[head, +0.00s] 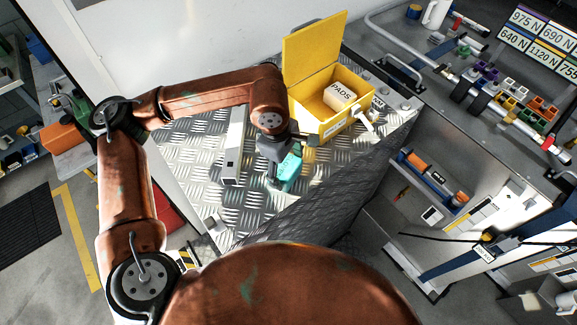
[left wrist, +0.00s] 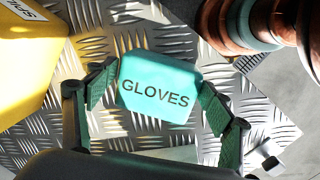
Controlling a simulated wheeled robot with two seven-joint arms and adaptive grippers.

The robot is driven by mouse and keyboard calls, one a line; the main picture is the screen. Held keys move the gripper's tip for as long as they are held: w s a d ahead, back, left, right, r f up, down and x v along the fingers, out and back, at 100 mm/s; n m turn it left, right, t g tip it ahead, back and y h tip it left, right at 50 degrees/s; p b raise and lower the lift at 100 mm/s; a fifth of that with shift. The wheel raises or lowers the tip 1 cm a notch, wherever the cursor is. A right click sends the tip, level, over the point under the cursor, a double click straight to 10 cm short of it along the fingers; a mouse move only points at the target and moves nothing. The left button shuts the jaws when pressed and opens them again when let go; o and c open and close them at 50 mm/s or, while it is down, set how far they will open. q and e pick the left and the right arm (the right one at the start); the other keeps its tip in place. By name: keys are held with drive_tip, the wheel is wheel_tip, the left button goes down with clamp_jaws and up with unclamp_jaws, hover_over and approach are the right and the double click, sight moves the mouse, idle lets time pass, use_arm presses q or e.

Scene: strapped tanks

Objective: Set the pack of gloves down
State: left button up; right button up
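The pack of gloves (head: 291,168) is a teal block lettered GLOVES, and it also shows in the left wrist view (left wrist: 157,90). My left gripper (head: 283,176) is over the tread-plate top (head: 190,152), with one finger against each side of the pack. The gripper is shut on the pack. Whether the pack's underside touches the plate I cannot tell. The yellow spill box (head: 312,130) stands open just behind and to the right, with a PADS pack (head: 341,96) inside. My right gripper is in neither view.
A long grey metal block (head: 232,148) lies left of the gripper. The yellow lid (head: 313,47) stands up behind the box. A white-handled item (head: 367,121) is at the box's right front. Bare plate shows left of the grey block and in front of the gripper.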

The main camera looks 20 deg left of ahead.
sight(282, 170)
use_arm(q)
drive_tip(key=shift+o, duration=1.2)
drive_tip(key=shift+r, duration=0.2)
wheel_tip(282, 170, up, 12)
drive_tip(key=s+a+b, duration=0.1)
drive_tip(key=shift+a, duration=0.2)
drive_tip(key=shift+f, duration=0.1)
